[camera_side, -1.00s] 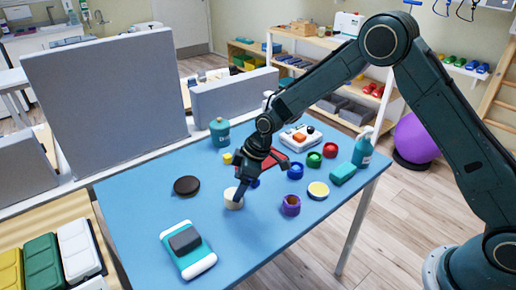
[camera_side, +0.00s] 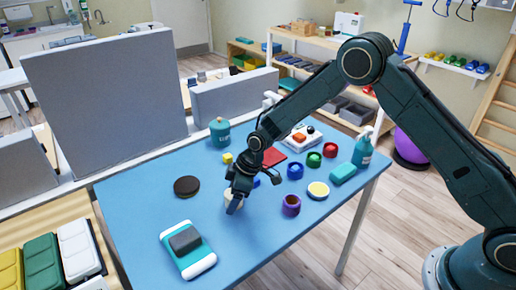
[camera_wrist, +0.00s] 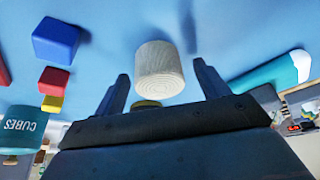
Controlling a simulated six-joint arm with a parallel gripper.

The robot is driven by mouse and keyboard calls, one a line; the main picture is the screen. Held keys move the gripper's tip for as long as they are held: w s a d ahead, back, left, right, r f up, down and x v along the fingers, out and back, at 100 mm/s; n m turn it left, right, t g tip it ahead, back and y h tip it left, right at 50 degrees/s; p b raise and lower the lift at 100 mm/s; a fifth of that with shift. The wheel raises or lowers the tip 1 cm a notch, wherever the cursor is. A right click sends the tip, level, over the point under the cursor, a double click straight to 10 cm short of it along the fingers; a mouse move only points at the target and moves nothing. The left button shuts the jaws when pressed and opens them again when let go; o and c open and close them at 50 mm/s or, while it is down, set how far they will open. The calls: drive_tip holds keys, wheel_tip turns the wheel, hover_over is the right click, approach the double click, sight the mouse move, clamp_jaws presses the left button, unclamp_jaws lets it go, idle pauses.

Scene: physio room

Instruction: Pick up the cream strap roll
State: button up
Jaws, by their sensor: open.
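The cream strap roll (camera_side: 228,196) stands on the blue table in the side view, partly hidden behind my gripper (camera_side: 236,206). In the wrist view the cream strap roll (camera_wrist: 160,70) shows its wound, ringed end and lies between the two fingers of my gripper (camera_wrist: 160,78). The fingers are open, with a gap on each side of the roll. I cannot tell how far down the roll the fingers reach.
A dark round tin (camera_side: 187,186) stands left of the roll, and a purple roll (camera_side: 291,205) stands to its right. A teal and white case (camera_side: 188,250) lies in front. Blue (camera_wrist: 57,40) and red (camera_wrist: 54,80) cubes are close by. Grey partitions (camera_side: 105,95) edge the table's back.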

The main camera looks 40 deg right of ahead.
drive_tip(key=c, duration=1.1)
drive_tip(key=shift+o, duration=0.2)
drive_tip(key=shift+r, duration=0.2)
wheel_tip(320, 180, up, 20)
drive_tip(key=shift+f, duration=0.15)
